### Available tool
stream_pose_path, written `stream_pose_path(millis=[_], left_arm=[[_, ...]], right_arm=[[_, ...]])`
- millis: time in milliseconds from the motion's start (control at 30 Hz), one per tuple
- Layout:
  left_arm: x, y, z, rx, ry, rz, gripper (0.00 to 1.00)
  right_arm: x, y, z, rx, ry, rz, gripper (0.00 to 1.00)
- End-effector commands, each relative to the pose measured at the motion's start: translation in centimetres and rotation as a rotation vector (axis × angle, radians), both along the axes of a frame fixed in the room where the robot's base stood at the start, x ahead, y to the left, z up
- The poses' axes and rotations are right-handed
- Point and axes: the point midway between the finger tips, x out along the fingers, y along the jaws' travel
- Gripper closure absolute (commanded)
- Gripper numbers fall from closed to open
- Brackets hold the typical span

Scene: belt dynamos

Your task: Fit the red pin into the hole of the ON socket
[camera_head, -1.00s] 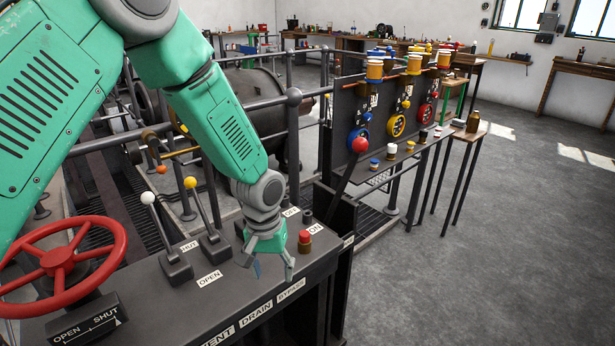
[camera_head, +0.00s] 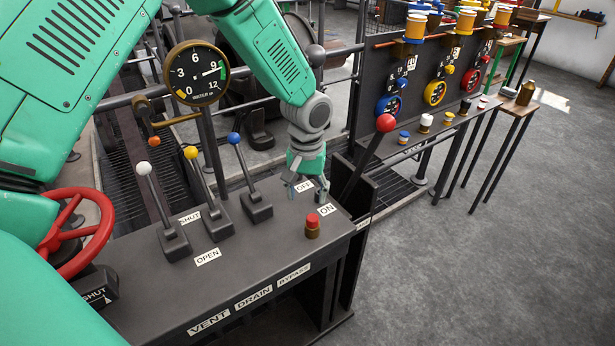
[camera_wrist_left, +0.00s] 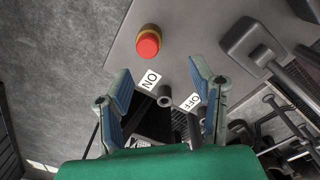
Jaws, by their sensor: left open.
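The red pin (camera_head: 312,226), a red cap on a brass-coloured body, stands upright on the dark console, in front of the ON label (camera_head: 326,209). It also shows in the left wrist view (camera_wrist_left: 148,42). My left gripper (camera_head: 308,190) is open and empty, low over the console behind the pin, with its fingers pointing down and apart from it. In the left wrist view a dark round piece, likely the ON socket (camera_wrist_left: 165,97), shows between the fingers beside the ON label; its hole is unclear. In the head view the gripper hides this spot. My right gripper is out of view.
White, yellow and blue knobbed levers (camera_head: 243,170) stand left of my gripper. A red-ball lever (camera_head: 386,122) rises close on its right. A gauge (camera_head: 196,73) and a red handwheel (camera_head: 75,235) are further left. The console front (camera_head: 240,275) is clear.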

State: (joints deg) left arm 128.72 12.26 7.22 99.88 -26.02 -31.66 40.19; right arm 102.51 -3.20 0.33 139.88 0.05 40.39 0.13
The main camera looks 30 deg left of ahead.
Motion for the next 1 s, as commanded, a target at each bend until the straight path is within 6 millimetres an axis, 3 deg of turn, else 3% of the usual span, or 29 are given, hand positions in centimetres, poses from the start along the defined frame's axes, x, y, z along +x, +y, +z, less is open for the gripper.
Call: stream_pose_path(millis=[167, 400, 600, 833, 867, 1000], left_arm=[[-0.2, -0.7, -3.4, 0.007, 0.001, -0.004, 0.50], [-0.1, 0.0, -7.0, -0.001, -0.001, -0.002, 0.50], [-0.1, 0.4, -8.1, -0.006, -0.002, -0.002, 0.50], [-0.1, -0.1, -7.9, 0.000, -0.003, -0.003, 0.50], [-0.1, -0.2, -7.8, 0.002, -0.003, -0.004, 0.53], [-0.1, -0.5, -7.7, 0.007, -0.002, -0.004, 0.98]], right_arm=[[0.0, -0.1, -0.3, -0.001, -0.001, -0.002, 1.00], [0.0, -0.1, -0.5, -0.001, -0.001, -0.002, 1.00], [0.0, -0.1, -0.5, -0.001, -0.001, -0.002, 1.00], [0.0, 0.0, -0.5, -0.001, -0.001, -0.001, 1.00], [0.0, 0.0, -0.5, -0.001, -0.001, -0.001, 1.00], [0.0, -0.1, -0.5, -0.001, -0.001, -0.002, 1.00]])
